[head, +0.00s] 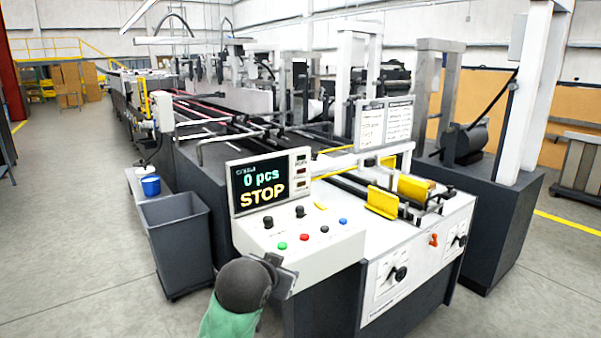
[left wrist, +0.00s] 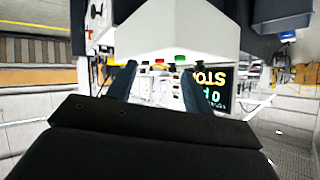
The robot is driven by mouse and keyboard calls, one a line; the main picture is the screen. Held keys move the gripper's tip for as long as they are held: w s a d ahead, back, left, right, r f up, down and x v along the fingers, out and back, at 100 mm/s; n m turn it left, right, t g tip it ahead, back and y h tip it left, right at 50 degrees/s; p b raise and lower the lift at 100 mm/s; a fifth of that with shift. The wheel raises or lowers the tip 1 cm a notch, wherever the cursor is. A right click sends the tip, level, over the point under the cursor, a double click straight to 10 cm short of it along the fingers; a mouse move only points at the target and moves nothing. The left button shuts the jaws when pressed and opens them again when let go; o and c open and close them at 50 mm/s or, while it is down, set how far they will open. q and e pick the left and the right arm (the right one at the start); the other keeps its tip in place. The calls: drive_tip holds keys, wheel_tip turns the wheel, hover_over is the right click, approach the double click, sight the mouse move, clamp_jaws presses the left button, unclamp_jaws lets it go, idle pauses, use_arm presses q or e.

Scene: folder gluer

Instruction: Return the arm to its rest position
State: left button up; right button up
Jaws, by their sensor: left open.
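My left gripper (head: 284,272) is at the front edge of the folder gluer's control panel (head: 330,245), low in the head view. Part of it is hidden behind my dark wrist. In the left wrist view my left gripper (left wrist: 152,66) shows two dark fingers spread apart with nothing between them. The panel appears upside down beyond them, with a red button (left wrist: 159,61) and a green button (left wrist: 180,58). The panel's screen (head: 269,184) reads "0 pcs" and "STOP". I cannot tell the exact gap between fingers and panel. My right gripper is in neither view.
A grey bin (head: 180,240) stands on the floor left of the panel, with a blue container (head: 151,186) behind it. The white machine front (head: 420,265) with knobs extends to the right. The floor at the left (head: 70,220) is clear.

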use_arm(q)
drive_tip(key=s+a+f+n+g+p, duration=0.1)
drive_tip(key=s+a+f, duration=0.2)
drive_tip(key=s+f, duration=0.3)
drive_tip(key=s+a+f+n+g, duration=0.1)
drive_tip(key=s+a+f+g, duration=0.15)
drive_tip(key=f, duration=0.55)
drive_tip(key=s+a+f+g+p, duration=0.1)
drive_tip(key=s+a+f+g, duration=0.1)
drive_tip(key=s+f, duration=0.8)
drive_tip(key=s+a+f+n+g+y, duration=0.1)
drive_tip(key=s+f+g, duration=0.2)
drive_tip(key=s+f, duration=0.8)
drive_tip(key=s, duration=0.6)
drive_tip(key=shift+s+a+g+p, duration=0.35)
drive_tip(key=shift+p, duration=0.05)
